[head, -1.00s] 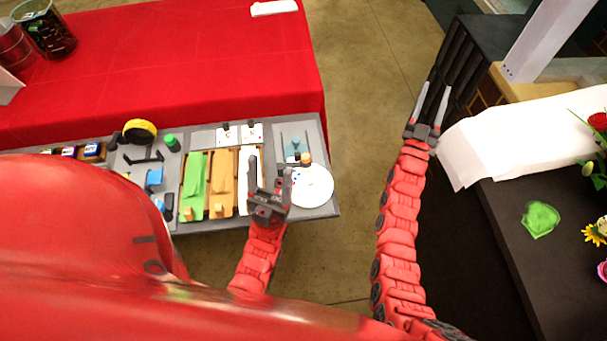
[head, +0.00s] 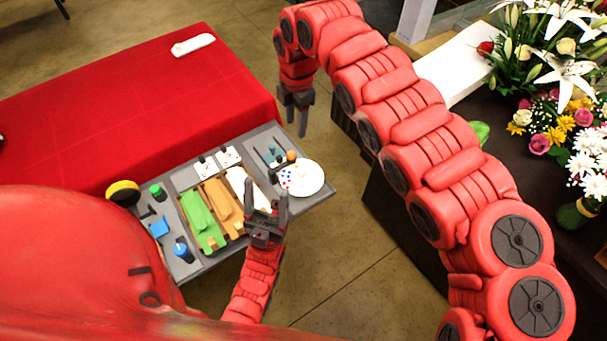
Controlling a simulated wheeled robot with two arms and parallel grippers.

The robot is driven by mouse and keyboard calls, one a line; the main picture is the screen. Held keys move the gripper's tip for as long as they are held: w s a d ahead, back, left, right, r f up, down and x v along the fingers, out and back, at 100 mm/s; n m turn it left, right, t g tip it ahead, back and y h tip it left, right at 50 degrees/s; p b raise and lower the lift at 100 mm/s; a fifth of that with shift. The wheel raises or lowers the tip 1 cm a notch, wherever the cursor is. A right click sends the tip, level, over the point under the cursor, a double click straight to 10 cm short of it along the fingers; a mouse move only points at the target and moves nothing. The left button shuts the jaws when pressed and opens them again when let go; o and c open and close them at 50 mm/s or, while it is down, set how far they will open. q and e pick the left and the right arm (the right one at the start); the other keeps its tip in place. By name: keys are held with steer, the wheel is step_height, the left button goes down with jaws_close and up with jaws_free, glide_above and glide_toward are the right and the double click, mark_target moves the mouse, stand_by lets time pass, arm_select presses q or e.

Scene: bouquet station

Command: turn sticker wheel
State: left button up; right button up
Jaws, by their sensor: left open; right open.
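The sticker wheel (head: 302,178) is a white disc with small coloured dots on its left part. It lies at the right end of the grey station tray (head: 322,196). My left gripper (head: 266,190) is open and empty, just left of the wheel in the picture, with its fingers over the tray's front part near the white strip. Whether it touches anything there I cannot tell. My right gripper (head: 295,122) is open and empty, fingers pointing down, above the wheel in the picture and apart from it, near the red table's right edge.
Green (head: 203,215), orange (head: 224,205) and white (head: 239,184) wrapping pieces lie on the tray. A yellow-black tape roll (head: 123,192) and a green-capped bottle (head: 156,192) sit left. A red-covered table (head: 130,110) stands behind. Flowers (head: 560,75) crowd the dark right counter.

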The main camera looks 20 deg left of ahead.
steer(key=s+d, duration=0.1)
steer(key=p, duration=0.4)
glide_above(302, 170)
steer(key=shift+g+h, duration=0.3)
steer(key=shift+h, duration=0.1)
steer(key=f, duration=0.8)
steer(key=shift+s+a+f, duration=0.1)
steer(key=shift+s+f, duration=0.15)
steer(key=shift+s, duration=0.05)
step_height(302, 170, down, 7)
steer(key=shift+w+f+p, duration=0.15)
steer(key=shift+p, duration=0.3)
steer(key=shift+f, duration=0.45)
steer(key=shift+w+f, duration=0.15)
jaws_close()
